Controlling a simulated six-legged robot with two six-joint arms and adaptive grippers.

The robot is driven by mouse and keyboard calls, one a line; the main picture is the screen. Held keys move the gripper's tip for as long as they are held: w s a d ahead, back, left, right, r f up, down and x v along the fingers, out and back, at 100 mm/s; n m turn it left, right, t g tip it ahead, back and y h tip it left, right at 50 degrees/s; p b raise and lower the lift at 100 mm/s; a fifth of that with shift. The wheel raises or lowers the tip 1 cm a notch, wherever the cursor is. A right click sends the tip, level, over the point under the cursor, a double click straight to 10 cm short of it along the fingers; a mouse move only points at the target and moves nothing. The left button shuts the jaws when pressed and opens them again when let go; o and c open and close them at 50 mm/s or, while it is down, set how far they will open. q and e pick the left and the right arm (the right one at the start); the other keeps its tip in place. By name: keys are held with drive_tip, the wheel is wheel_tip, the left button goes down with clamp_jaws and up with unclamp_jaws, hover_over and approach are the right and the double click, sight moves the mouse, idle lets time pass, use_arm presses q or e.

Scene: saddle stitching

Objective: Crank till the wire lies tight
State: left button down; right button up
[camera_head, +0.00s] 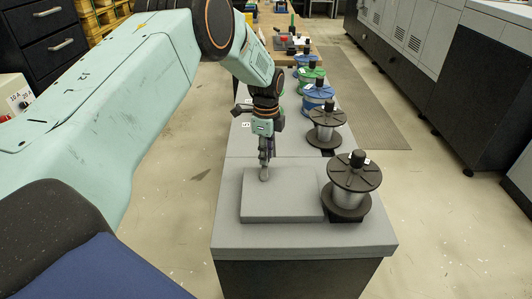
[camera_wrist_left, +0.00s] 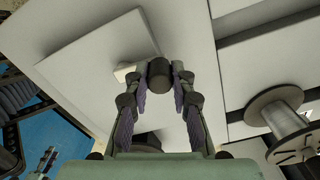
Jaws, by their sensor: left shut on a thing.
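My left gripper (camera_head: 264,168) points down over the grey raised block (camera_head: 285,207) on the near bench. Its fingers are shut on a dark cylindrical knob, which shows between the fingertips in the left wrist view (camera_wrist_left: 158,73). A small pale piece (camera_wrist_left: 124,72) is beside the knob; I cannot tell whether they are joined, or whether this is the crank. The nearest spool (camera_head: 352,185), with silvery wire and a dark flange, stands right of the block with a black knob on top. How tight any wire lies does not show.
More spools stand in a row behind the nearest one: another silvery spool (camera_head: 326,128), then blue (camera_head: 318,97) and green (camera_head: 311,76) ones. A dark drawer cabinet (camera_head: 45,32) stands at the far left. The floor right of the bench is clear.

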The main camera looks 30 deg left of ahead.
use_arm(q)
drive_tip(key=c, duration=1.5)
unclamp_jaws()
drive_tip(key=shift+w+r, duration=0.15)
drive_tip(key=o, duration=0.4)
drive_tip(key=shift+c, duration=0.2)
wheel_tip(320, 180, up, 12)
